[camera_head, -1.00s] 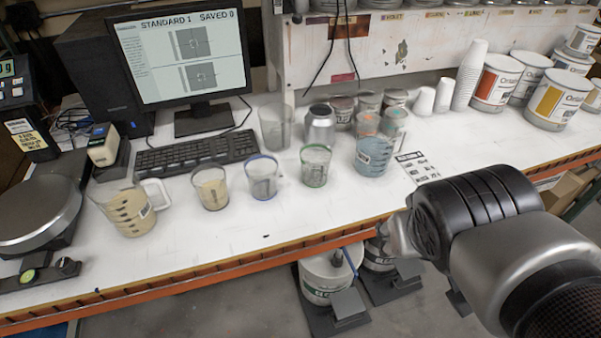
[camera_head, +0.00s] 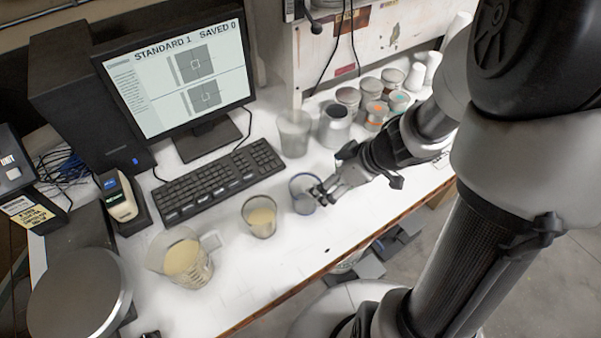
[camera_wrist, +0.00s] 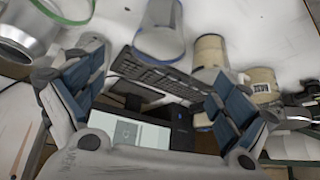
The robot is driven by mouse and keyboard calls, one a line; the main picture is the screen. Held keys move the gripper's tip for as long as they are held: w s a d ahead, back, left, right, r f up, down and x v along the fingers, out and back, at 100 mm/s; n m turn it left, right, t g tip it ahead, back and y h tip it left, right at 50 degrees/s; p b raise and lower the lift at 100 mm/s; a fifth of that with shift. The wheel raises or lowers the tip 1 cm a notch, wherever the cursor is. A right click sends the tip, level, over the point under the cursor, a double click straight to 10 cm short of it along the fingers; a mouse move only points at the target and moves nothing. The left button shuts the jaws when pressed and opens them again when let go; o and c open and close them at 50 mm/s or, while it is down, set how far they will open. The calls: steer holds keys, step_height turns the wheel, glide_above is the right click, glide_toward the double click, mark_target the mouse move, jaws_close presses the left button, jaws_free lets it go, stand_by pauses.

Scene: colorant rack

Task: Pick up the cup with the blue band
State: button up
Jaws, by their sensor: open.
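The cup with the blue band (camera_head: 301,201) is a clear cup standing on the white bench, right of a cup with beige contents (camera_head: 260,222). My gripper (camera_head: 322,192) is open, with its fingertips at the cup's right side in the head view; I cannot tell whether they touch it. In the wrist view the blue-banded cup (camera_wrist: 160,32) is at the top middle, ahead of the gap between the spread fingers of my gripper (camera_wrist: 150,95). Nothing is between the fingers. The green-banded cup is hidden behind my arm in the head view.
A beige-filled jug (camera_head: 183,258) stands at the front left. A keyboard (camera_head: 220,180) and monitor (camera_head: 178,75) are behind. The bench's orange front edge (camera_head: 290,293) is near.

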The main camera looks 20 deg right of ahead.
mark_target(295, 190)
steer(key=b+x, duration=1.1)
steer(key=x, duration=0.4)
steer(key=shift+w+a+f, duration=0.15)
steer(key=shift+w+f, duration=0.1)
steer(key=shift+w, duration=0.1)
steer(key=shift+r, duration=0.1)
steer(key=shift+c, duration=0.5)
steer(key=c, duration=0.7)
steer(key=shift+r, duration=0.1)
steer(key=shift+c, duration=0.2)
